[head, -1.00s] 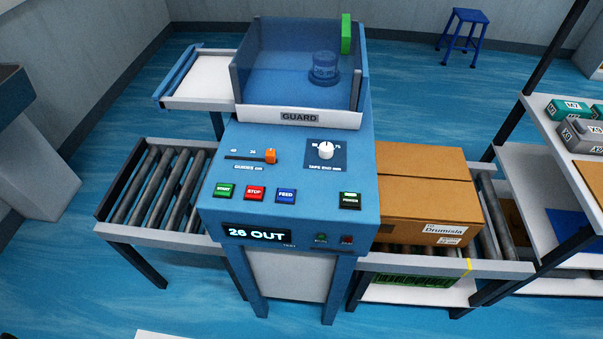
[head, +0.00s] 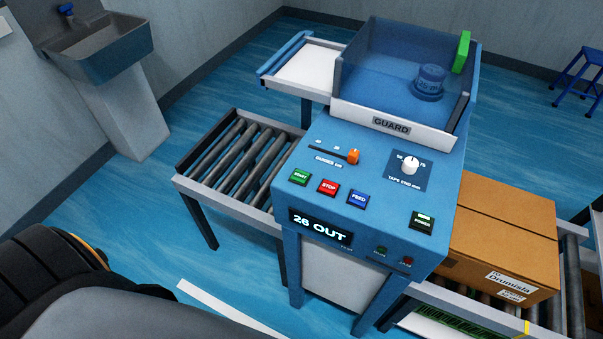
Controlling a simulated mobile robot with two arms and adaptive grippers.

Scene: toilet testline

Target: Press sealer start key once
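The blue sealer machine (head: 390,165) stands in the middle of the head view. Its green START key (head: 300,178) is at the left end of the key row. The red STOP key (head: 328,188), blue FEED key (head: 358,199) and green-and-black POWER key (head: 422,223) are to its right. The display (head: 320,228) on the front reads "26 OUT". A large dark part of my own arm fills the lower left, apart from the machine in the picture. No fingertips of either gripper show.
A guard box (head: 405,80) tops the machine. An orange slider (head: 353,156) and a white knob (head: 410,165) sit above the keys. A roller conveyor (head: 240,165) is at the left. A carton (head: 505,240) rests on rollers at the right. A sink (head: 100,50) stands at the upper left.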

